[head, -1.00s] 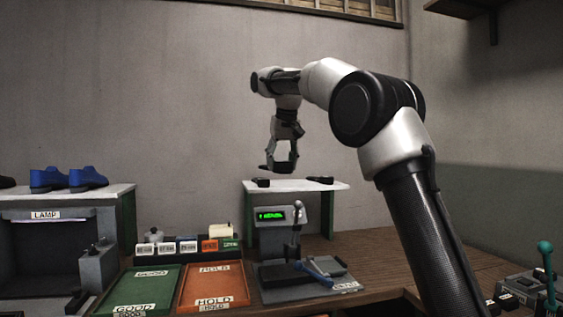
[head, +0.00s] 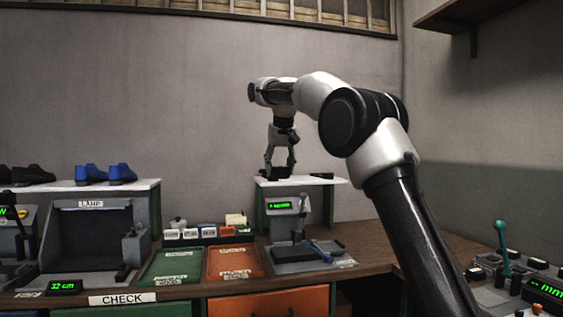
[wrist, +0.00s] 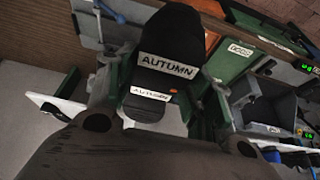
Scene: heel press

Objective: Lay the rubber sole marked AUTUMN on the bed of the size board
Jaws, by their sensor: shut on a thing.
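The black rubber sole marked AUTUMN (wrist: 185,35) fills the upper middle of the wrist view, its white label facing the camera. A second, smaller AUTUMN label shows just below it. My gripper (head: 279,172) is shut on this sole, just above or at the left part of the small white-topped stand; whether the sole touches the stand is unclear. In the wrist view the finger pads lie on either side of it. A grey device with a dark flat bed (head: 292,254), a green display and a blue-handled lever stands below the stand; its label is too blurred to read.
Another dark piece (head: 322,175) lies on the right of the stand top (head: 338,181). Left of the device are an orange tray (head: 233,259) and a green tray (head: 172,264). Further left is a lamp booth (head: 92,240) with blue shoes (head: 105,173) on top. A control panel (head: 535,285) stands at right.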

